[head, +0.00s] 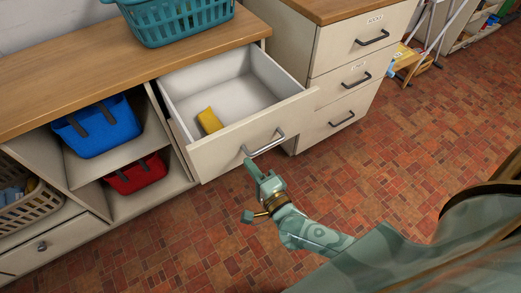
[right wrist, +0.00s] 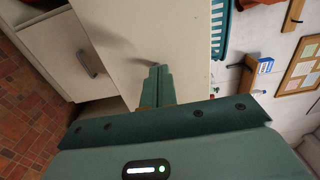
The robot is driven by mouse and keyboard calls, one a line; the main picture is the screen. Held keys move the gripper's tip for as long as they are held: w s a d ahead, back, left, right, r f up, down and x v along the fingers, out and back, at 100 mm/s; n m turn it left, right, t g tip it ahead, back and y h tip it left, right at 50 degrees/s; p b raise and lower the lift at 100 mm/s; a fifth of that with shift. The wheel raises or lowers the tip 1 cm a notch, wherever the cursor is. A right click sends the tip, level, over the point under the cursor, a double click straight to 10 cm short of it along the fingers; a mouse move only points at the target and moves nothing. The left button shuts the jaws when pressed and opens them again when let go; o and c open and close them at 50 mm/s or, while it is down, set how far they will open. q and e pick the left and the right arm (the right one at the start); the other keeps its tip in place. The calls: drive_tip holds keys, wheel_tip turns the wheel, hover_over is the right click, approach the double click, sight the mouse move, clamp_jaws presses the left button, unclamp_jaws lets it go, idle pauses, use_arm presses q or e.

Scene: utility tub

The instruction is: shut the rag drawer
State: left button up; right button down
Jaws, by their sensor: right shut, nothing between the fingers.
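The drawer (head: 232,147) stands pulled out from the wooden-topped counter, its cream front facing me. A folded yellow cloth or sponge (head: 209,121) lies inside it. The drawer's bar handle (head: 264,145) is on its front. My right gripper (head: 248,165) is shut and empty, its tips by the left end of the handle; whether they touch the front cannot be told in the head view. In the right wrist view, the shut fingers (right wrist: 156,82) point at a pale panel (right wrist: 135,35) with a shadow close by. My left gripper is not in view.
A teal basket (head: 180,20) stands on the counter. Blue (head: 100,130) and red (head: 137,176) bins sit on shelves to the left. A cabinet with shut drawers (head: 345,85) stands right of the open drawer. The tiled floor (head: 390,150) in front is clear.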

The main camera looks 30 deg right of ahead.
sight(237, 147)
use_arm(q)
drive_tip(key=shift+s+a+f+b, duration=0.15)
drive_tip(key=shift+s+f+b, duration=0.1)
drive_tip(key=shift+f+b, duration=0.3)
use_arm(e)
drive_tip(key=shift+w+a, duration=0.1)
drive_tip(key=shift+w, duration=2.2)
drive_tip(key=shift+w, duration=0.1)
